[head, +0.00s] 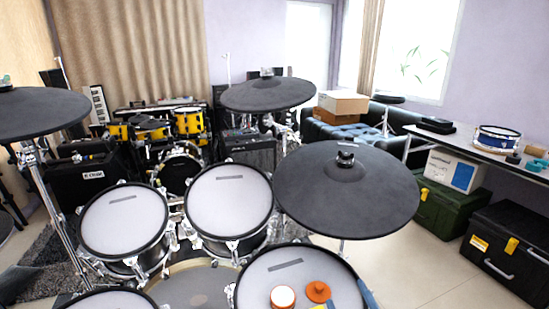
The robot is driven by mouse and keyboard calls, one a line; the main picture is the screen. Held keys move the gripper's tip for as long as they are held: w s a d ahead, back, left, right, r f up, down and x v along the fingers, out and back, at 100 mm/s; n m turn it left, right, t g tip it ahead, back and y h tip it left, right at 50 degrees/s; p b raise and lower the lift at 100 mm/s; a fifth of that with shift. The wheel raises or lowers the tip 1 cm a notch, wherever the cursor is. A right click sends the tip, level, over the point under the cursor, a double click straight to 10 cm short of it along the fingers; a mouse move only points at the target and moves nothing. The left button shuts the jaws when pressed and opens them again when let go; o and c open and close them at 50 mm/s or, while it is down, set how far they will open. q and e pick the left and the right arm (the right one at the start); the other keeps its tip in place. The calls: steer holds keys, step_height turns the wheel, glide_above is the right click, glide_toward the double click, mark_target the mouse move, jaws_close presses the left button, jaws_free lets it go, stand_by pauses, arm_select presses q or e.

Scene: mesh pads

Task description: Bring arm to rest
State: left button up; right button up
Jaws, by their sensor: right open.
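Part of what appears to be my right gripper (367,293) shows as a blue-grey piece at the bottom edge, over the right rim of the nearest mesh drum pad (262,272). Most of it is cut off by the frame. It is open, and nothing is seen held in it. On that pad, left of the gripper, lie an orange round item with a pale top (283,297) and a flat orange piece with a knob (318,291). My left gripper is not in view.
Two mesh pads (125,218) (229,200) stand beyond. A large black cymbal pad (346,192) overhangs at right; others are at left (38,112) and back (268,94). A table (465,150) with a blue drum (496,138) stands right.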

steer(key=s+d+f+m+g, duration=0.3)
steer(key=s+f+m+g, duration=0.3)
steer(key=s+f+g, duration=0.9)
steer(key=s+f+t, duration=0.1)
steer(key=s+f, duration=0.3)
steer(key=f, duration=0.6)
steer(key=s+f, duration=0.4)
steer(key=f, duration=0.7)
steer(key=s+d+f, duration=0.1)
steer(key=s+f, duration=0.7)
steer(key=s, duration=0.2)
step_height(320, 180, up, 13)
steer(key=s+p, duration=0.1)
steer(key=p, duration=1.2)
steer(key=shift+d+n+g, duration=0.3)
steer(key=shift+g, duration=0.1)
